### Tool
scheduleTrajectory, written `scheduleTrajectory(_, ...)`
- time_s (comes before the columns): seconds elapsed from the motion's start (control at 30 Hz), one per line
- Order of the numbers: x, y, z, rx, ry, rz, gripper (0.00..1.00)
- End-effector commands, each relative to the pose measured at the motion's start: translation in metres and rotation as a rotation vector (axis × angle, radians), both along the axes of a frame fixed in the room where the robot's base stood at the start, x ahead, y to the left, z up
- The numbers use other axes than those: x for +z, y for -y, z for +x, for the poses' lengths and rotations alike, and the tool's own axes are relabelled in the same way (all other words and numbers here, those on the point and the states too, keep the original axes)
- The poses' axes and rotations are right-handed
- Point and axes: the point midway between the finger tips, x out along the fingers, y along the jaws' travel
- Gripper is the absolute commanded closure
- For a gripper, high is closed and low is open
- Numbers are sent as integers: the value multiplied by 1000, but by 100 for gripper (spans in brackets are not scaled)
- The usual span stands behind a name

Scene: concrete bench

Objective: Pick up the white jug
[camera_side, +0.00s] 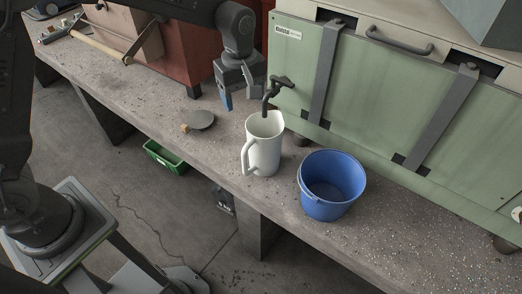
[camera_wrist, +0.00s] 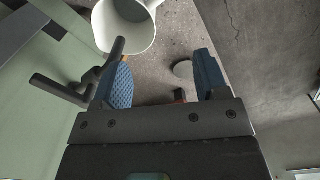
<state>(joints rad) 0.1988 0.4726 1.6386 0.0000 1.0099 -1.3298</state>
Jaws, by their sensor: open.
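The white jug (camera_side: 265,150) stands upright on the concrete bench, in front of the green cabinet and just below a dark tap (camera_side: 272,88). Its handle faces left in the side view. In the wrist view the jug (camera_wrist: 126,32) is at the top, its open mouth partly crossed by the dark tap pipe (camera_wrist: 113,58). My gripper (camera_side: 241,98) is open and empty, above and behind the jug, to its left and close to the tap. In the wrist view its blue-padded fingers (camera_wrist: 163,78) are spread apart, with the jug beyond the left finger. I see no contact with the jug.
A blue bucket (camera_side: 332,184) stands right of the jug. A grey disc (camera_side: 201,119) with a wooden end lies to its left. The green cabinet (camera_side: 375,110) closes off the back. The bench's right front is clear.

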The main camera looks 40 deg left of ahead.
Motion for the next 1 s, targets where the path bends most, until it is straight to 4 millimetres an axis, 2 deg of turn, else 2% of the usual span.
scheduleTrajectory(0.27,-34,5,7,56,-25,5,33)
scheduleTrajectory(0.5,-80,5,6,54,-25,4,33)
scheduleTrajectory(0.83,-108,4,7,53,-23,4,33)
scheduleTrajectory(1.0,-134,2,7,53,-24,5,33)
